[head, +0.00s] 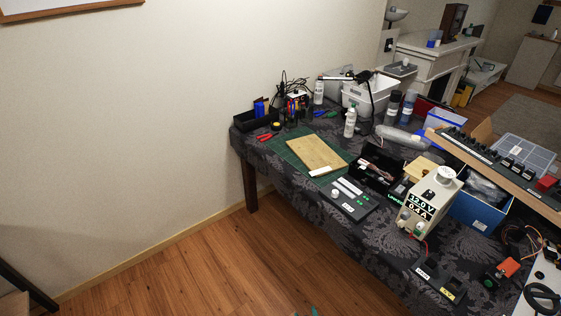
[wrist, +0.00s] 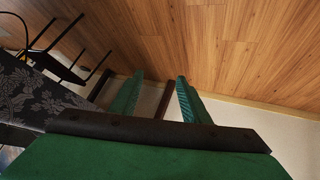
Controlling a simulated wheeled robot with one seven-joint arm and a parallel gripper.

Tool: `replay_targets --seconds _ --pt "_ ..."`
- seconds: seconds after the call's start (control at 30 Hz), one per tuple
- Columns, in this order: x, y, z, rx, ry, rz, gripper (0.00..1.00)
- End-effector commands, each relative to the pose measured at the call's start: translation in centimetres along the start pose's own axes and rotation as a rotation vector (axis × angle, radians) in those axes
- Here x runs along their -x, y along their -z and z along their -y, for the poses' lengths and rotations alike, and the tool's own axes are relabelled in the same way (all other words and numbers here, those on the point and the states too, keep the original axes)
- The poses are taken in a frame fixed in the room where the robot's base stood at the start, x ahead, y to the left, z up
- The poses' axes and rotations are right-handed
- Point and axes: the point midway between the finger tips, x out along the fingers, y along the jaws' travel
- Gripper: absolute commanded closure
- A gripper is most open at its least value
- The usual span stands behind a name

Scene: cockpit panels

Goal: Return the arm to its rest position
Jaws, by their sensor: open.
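My gripper (wrist: 160,77) shows in the wrist view with its two green fingers apart and nothing between them. It hangs over the wood floor (wrist: 225,50), clear of the table. In the head view only small green bits (head: 313,311) show at the bottom edge, which look like my fingertips. The rest of my arm is out of the head view. The control panel (head: 350,200) with a white knob and sliders lies on the table, apart from my gripper.
The table with a dark patterned cloth (head: 285,182) fills the right side, crowded with a power supply (head: 428,200), a cutting board (head: 316,154), bottles and boxes. Its cloth edge (wrist: 40,95) is at the left in the wrist view. Open floor (head: 200,265) lies left of the table, up to the wall.

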Motion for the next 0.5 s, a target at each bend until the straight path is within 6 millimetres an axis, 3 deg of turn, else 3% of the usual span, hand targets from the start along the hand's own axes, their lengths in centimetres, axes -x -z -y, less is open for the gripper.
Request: replay_targets --seconds 0.03,0.2,0.5 --pt "1.3 -1.2 1.2 -0.015 -0.010 -0.013 0.58" --pt "5.8 -3.3 3.8 -0.069 -0.055 -0.079 0.58" --pt "15.4 -5.4 7.0 -0.161 -0.107 -0.213 0.58"
